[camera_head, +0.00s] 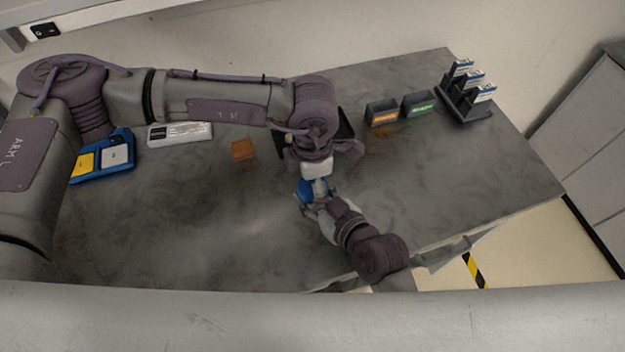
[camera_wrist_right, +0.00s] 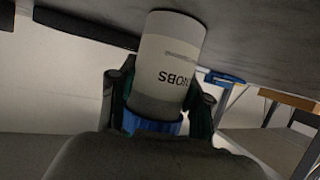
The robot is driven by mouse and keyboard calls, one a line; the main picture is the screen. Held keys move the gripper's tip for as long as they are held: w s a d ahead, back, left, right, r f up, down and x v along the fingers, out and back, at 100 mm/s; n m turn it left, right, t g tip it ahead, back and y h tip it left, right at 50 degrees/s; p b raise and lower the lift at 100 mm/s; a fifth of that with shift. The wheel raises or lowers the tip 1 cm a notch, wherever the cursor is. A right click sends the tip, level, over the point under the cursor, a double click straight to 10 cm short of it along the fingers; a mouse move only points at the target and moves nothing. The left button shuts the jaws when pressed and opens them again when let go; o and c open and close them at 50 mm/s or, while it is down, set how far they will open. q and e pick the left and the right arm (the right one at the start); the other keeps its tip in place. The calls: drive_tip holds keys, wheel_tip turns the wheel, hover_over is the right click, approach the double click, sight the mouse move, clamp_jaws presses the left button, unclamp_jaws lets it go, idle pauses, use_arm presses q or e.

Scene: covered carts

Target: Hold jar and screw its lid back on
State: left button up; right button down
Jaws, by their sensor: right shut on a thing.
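The jar (camera_wrist_right: 168,60) has a white label with dark lettering, which reads upside down in the right wrist view. A blue lid (camera_wrist_right: 153,123) is at its near end, between the fingers of my right gripper (camera_wrist_right: 158,108). In the head view the blue lid (camera_head: 306,191) lies at the tips of my right gripper (camera_head: 316,194), which is shut on it. A white part (camera_head: 316,168), seemingly the jar, shows just above it. My left gripper (camera_head: 322,148) is right over this part; its fingers are partly hidden by its own wrist, so its grip is unclear.
A blue tray (camera_head: 122,170) is farther left. The grey table (camera_head: 480,180) is clear at right.

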use_arm(q)
wheel_tip(320, 180, up, 12)
idle(0.4)
use_arm(e)
drive_tip(key=shift+c, duration=2.2)
unclamp_jaws()
drive_tip(key=v, duration=1.1)
drive_tip(key=shift+s+d+f, duration=0.1)
drive_tip(key=shift+f, duration=0.05)
drive_tip(key=shift+s+d+r, duration=0.2)
drive_tip(key=shift+s+r, duration=0.05)
drive_tip(key=shift+s, duration=0.05)
